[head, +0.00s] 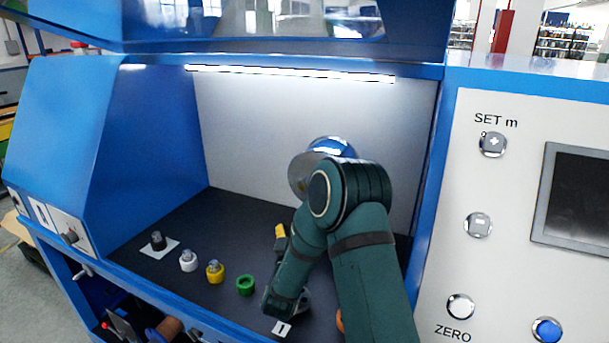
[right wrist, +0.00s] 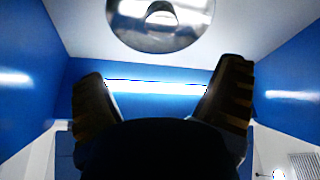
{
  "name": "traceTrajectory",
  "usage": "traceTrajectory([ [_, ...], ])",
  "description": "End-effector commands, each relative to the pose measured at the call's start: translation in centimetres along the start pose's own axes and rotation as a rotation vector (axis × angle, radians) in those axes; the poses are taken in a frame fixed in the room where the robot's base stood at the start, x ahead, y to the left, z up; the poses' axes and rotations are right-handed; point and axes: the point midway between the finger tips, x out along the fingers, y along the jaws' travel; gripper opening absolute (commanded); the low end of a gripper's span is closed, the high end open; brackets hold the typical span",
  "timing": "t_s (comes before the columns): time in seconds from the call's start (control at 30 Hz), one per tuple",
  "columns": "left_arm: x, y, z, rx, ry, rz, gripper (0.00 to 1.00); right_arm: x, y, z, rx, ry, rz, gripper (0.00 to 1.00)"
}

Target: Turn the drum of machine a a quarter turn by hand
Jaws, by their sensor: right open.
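The drum, a shiny round metal disc (head: 299,176), is on the pale back wall inside the blue machine's bay in the head view. My right arm hides much of it. In the right wrist view a round metal face with a central hub (right wrist: 190,30) shows at the top, beyond the fingers. My right gripper (right wrist: 162,72) is open, with its two dark ridged fingers wide apart and nothing between them. It is apart from the disc. In the head view the right gripper is not clearly seen behind my arm. My left gripper is in neither view.
On the dark bay floor stand a black knob-like piece (head: 158,241), a white one (head: 188,261), a yellow one (head: 214,271) and a green ring (head: 246,285). An orange piece (head: 340,320) is mostly hidden by my arm. A control panel (head: 490,190) with buttons is at right.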

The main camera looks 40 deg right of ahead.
Motion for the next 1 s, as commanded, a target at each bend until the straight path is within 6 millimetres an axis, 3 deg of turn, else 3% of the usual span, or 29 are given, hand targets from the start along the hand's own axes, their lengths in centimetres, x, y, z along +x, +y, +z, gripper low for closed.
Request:
traceTrajectory([
  [0.17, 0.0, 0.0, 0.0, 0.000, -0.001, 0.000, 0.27, 0.2, 0.1, -0.1, -0.002, 0.003, 0.005, 0.91],
  [0.33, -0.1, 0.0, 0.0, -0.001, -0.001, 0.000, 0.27, 1.7, 0.2, -0.1, 0.000, 0.003, 0.008, 0.91],
  [0.8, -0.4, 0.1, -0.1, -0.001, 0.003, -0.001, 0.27, 10.4, 0.2, -0.1, 0.001, 0.003, 0.007, 0.91],
  [1.0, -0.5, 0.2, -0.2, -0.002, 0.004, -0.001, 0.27, 12.9, 0.2, -0.1, 0.000, 0.002, 0.006, 0.91],
])
